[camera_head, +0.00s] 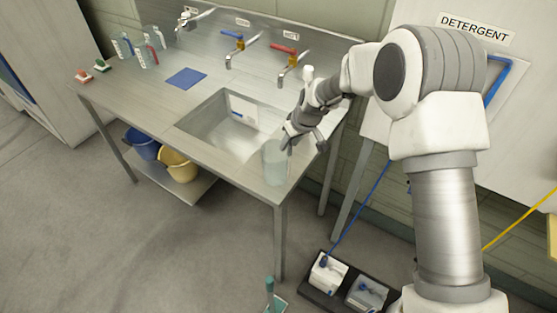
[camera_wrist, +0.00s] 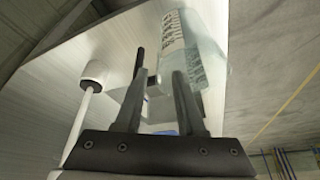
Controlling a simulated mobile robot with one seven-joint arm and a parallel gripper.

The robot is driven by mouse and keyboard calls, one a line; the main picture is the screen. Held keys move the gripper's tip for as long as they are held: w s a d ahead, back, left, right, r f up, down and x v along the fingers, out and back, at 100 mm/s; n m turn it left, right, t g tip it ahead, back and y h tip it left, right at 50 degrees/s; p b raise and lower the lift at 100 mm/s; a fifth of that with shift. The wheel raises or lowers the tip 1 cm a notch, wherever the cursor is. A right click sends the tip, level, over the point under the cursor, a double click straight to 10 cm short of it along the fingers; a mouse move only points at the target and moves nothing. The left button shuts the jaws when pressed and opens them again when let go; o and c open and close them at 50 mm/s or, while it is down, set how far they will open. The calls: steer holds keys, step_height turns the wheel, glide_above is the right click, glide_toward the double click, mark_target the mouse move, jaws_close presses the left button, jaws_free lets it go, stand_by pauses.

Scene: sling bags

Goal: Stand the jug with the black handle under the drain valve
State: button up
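A clear jug (camera_head: 275,163) stands upright on the metal counter's front right corner in the head view. My gripper (camera_head: 290,141) is just above and beside it. In the wrist view the jug (camera_wrist: 183,45) shows a printed scale, beyond my gripper's fingertips (camera_wrist: 160,76). The fingers are apart, with no held thing visible between them. A dark upright strip, perhaps the black handle (camera_wrist: 139,62), shows by the left fingertip; I cannot tell whether they touch. A grey tap (camera_head: 195,18) under a small label at the back left may be the drain valve; the label is unreadable.
A sink (camera_head: 222,127) lies left of the jug. A blue-handled tap (camera_head: 238,42) and a red-handled tap (camera_head: 290,58) rise behind it. Several other jugs (camera_head: 143,56) stand at the back left. A blue cloth (camera_head: 187,78) lies flat.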

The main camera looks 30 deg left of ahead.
steer(key=shift+x, duration=1.5)
steer(key=shift+c, duration=0.2)
jaws_close()
steer(key=shift+r, duration=0.1)
